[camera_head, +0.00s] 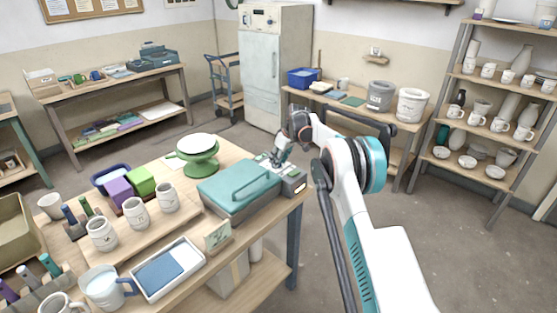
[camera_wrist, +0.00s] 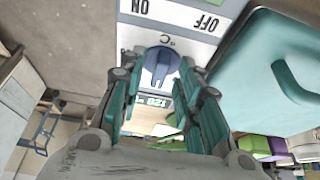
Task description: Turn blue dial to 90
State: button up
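The blue dial (camera_wrist: 161,62) sits on a white panel (camera_wrist: 172,38) in the wrist view, below the upside-down ON and OFF labels and a °C mark. A small display (camera_wrist: 152,101) with light digits lies below the dial; I cannot read it surely. The panel belongs to a teal-lidded device (camera_head: 240,184) at the table's right end. My gripper (camera_wrist: 161,68) is open, with one finger on each side of the dial. I cannot tell whether the fingers touch it.
A green turntable (camera_head: 198,157) with a white top stands behind the device. White cups (camera_head: 135,212), a tray (camera_head: 167,269) and a small sign card (camera_head: 217,237) stand to the left and front. Open floor (camera_head: 440,225) lies right of the table.

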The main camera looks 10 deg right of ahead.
jog(key=v, duration=1.1)
jog(key=shift+r, duration=0.3)
jog(key=shift+s+d, duration=0.1)
jog(key=shift+s, duration=0.05)
jog(key=s+a+r+m+t+h, duration=0.1)
jog(key=s+r+m, duration=0.1)
jog(key=s+r, duration=0.85)
jog(key=s+a+r+m+t, duration=0.1)
jog(key=s+a+r+m, duration=0.1)
jog(key=s+r, duration=0.9)
jog(key=s+f+m, duration=0.1)
jog(key=s+f, duration=0.3)
jog(key=s, duration=0.7)
jog(key=s+f+m+t+h, duration=0.1)
jog(key=s+f, duration=0.2)
jog(key=s, duration=0.9)
jog(key=s+f+m, duration=0.1)
jog(key=s+f, duration=0.3)
jog(key=s, duration=0.7)
jog(key=shift+s+a+f+t+h, duration=0.2)
jog(key=shift+s+f+t+h, duration=0.05)
jog(key=shift+f+t+h, duration=0.05)
